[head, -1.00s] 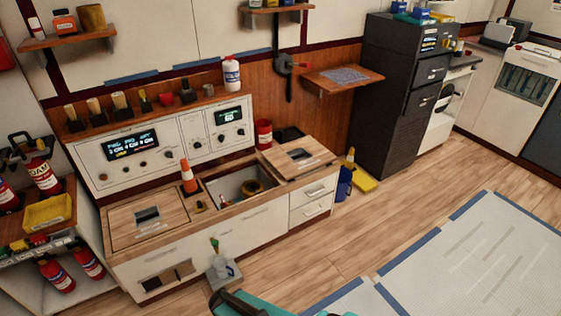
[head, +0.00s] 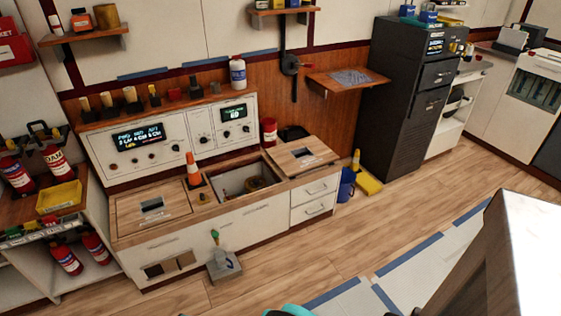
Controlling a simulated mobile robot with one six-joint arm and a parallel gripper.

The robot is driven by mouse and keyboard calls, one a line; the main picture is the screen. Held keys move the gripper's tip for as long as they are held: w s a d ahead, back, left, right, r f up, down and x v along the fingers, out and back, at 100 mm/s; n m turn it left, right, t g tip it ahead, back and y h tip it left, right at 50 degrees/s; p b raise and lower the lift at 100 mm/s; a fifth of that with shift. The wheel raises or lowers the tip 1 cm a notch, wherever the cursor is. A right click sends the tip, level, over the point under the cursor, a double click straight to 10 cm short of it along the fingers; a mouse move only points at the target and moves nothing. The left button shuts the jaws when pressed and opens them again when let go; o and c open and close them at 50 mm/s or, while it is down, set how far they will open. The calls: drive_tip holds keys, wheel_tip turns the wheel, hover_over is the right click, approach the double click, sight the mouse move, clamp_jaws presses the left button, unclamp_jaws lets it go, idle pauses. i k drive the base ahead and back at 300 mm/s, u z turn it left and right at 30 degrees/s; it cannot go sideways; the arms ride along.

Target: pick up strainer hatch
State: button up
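Two wooden hatch panels with dark recessed grips lie on the low white cabinet (head: 236,222). The left hatch (head: 178,200) lies flat at the left of the top. The right hatch (head: 285,158) lies at the right end. Between them is an open square well (head: 226,179) with something dark and round inside. No label tells me which panel is the strainer hatch. My gripper is not clearly in view; only a teal piece shows at the bottom edge.
An orange cone (head: 193,170) stands beside the open well. A grey box with a green-topped lever (head: 223,265) stands on the floor in front of the cabinet. A blue bucket (head: 346,185) and yellow wedge (head: 368,185) stand right.

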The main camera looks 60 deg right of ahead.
sight(296, 157)
drive_tip(key=k, duration=0.25)
drive_tip(key=u, duration=2.25)
drive_tip(key=k, duration=2.35)
drive_tip(key=z, duration=0.05)
